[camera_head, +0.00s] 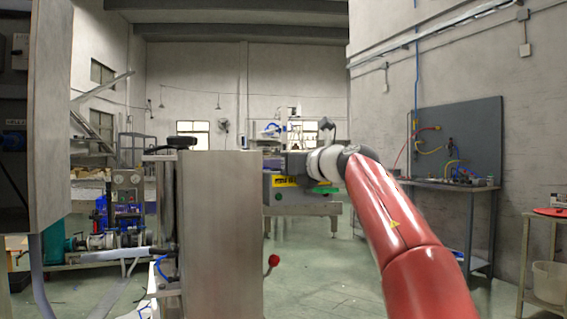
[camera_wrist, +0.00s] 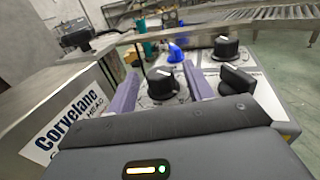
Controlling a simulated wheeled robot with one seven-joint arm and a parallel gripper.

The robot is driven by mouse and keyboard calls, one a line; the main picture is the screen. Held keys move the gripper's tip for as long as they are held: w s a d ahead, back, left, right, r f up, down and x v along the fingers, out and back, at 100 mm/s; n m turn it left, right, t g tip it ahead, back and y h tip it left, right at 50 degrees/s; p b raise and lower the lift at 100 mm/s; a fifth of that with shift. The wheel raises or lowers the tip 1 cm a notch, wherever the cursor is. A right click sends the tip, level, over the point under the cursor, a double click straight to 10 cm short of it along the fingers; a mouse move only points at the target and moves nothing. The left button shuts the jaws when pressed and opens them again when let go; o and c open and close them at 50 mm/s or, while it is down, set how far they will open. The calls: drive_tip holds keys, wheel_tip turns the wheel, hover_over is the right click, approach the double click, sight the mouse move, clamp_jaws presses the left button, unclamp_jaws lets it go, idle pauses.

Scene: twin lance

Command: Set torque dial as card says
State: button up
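Several black dials with white pointer marks sit on a light panel (camera_wrist: 280,103) in the wrist view. One black dial (camera_wrist: 162,84) lies between the two purple fingers of my gripper (camera_wrist: 160,72). The fingers are open, with a visible gap on each side of this dial. Another black dial (camera_wrist: 226,47) stands behind and to the right, and a black knob (camera_wrist: 237,78) is just right of the right finger. A blue knob (camera_wrist: 176,53) is behind. The dial labels are too small to read, and I cannot make out a card.
A rail (camera_wrist: 245,18) crosses behind the panel. In the head view a metal cabinet (camera_head: 215,235) with a red-knobbed lever (camera_head: 274,261) stands left of my arm. A workbench (camera_head: 440,185) is at right.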

drive_tip(key=c, duration=0.9)
drive_tip(key=shift+s+a+r+m+t+h+p, duration=0.2)
drive_tip(key=shift+m+t+h+p, duration=0.1)
drive_tip(key=shift+m+t+h, duration=0.25)
drive_tip(key=shift+w+d+f+m+h, duration=0.15)
drive_tip(key=shift+m+h, duration=0.1)
drive_tip(key=shift+h, duration=0.2)
drive_tip(key=o, duration=1)
drive_tip(key=shift+c, duration=0.2)
drive_tip(key=b+v, duration=0.2)
drive_tip(key=v, duration=0.6)
